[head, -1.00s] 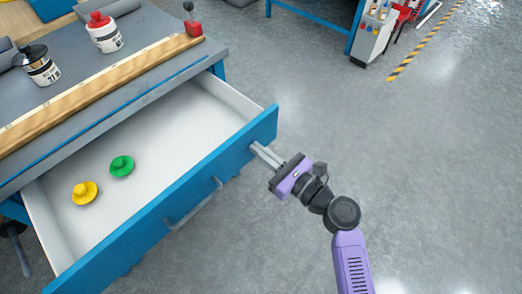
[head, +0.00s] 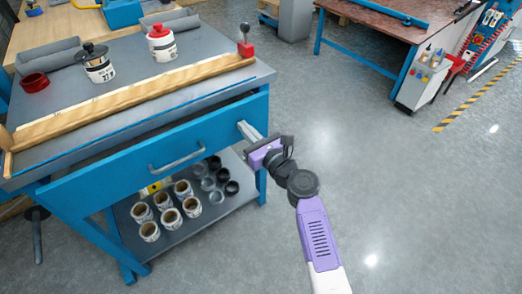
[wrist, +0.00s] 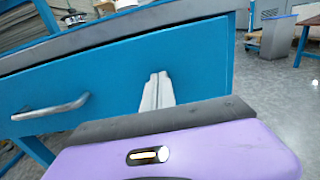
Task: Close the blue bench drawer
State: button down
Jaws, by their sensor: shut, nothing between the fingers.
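The blue bench drawer (head: 120,186) is under the grey bench top, its blue front close to the bench edge; no inside of it shows. Its grey bar handle (head: 178,158) is at the middle of the front. My gripper (head: 246,128) is shut and empty, its fingertips at the right part of the drawer front, right of the handle. In the wrist view the shut fingers (wrist: 157,88) point at the blue drawer front (wrist: 195,70) and seem to touch it; the exact contact is hidden. The handle (wrist: 52,108) is at the left there.
The floor at right is clear up to another bench (head: 372,24).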

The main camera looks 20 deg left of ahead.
aim_at(237, 120)
jog(key=b+x, duration=0.2)
jog(key=x, duration=0.2)
jog(key=shift+w+a+f, duration=0.1)
jog(key=shift+w+a, duration=0.15)
jog(key=shift+a, duration=0.05)
jog(key=shift+w+a+r, duration=0.2)
jog(key=shift+a+r, duration=0.05)
jog(key=shift+r, duration=0.1)
